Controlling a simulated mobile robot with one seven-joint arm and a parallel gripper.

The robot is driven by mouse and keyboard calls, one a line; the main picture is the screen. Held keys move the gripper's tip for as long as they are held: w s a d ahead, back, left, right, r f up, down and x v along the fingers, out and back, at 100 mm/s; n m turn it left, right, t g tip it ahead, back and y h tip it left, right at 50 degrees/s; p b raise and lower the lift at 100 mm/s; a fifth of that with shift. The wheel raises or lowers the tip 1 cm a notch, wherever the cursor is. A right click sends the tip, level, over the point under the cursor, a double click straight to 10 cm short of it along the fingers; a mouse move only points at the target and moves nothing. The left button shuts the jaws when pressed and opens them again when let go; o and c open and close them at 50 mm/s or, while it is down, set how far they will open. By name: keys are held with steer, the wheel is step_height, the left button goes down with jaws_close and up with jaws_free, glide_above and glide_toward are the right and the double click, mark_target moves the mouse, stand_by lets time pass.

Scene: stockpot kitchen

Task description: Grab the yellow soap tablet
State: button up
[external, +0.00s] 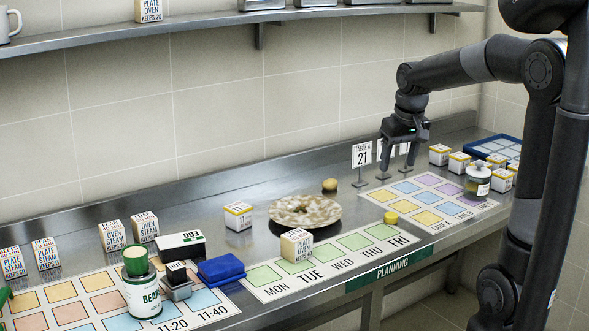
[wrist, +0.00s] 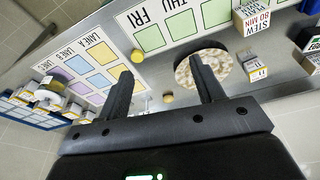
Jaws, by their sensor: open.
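The yellow soap tablet (external: 390,217) is a small, round, flat-topped piece. It lies on the steel counter between the weekday sheet and the lane sheet. In the wrist view the tablet (wrist: 137,56) shows beyond my fingertips, nearer the left finger. My gripper (external: 396,170) points down with its fingers apart and nothing between them. It hangs above the back part of the counter, by the table-number cards and behind the tablet, apart from it. Both open fingers also show in the wrist view (wrist: 160,70).
A plate (external: 305,212) and a small tan round thing (external: 330,185) lie left of the tablet. Table-number cards (external: 362,155) stand close to my gripper. A lidded jar (external: 478,178), several small boxes and a blue tray (external: 492,143) are at the right. Counter around the tablet is clear.

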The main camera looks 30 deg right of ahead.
steer(key=w+d+f+g, duration=0.1)
steer(key=w+d+f, duration=0.35)
steer(key=w, duration=0.25)
steer(key=m+g, duration=0.1)
steer(key=g, duration=0.1)
glide_above(391, 214)
steer(key=f, duration=0.8)
steer(key=a+f, duration=0.1)
steer(key=f, duration=0.3)
steer(key=shift+s, duration=0.1)
steer(key=shift+d+f, duration=0.25)
steer(key=shift+f, duration=1.2)
steer(key=shift+d+f, duration=0.2)
steer(key=shift+f, duration=1.25)
steer(key=shift+c, duration=0.4)
steer(key=c, duration=1)
steer(key=shift+r, duration=0.15)
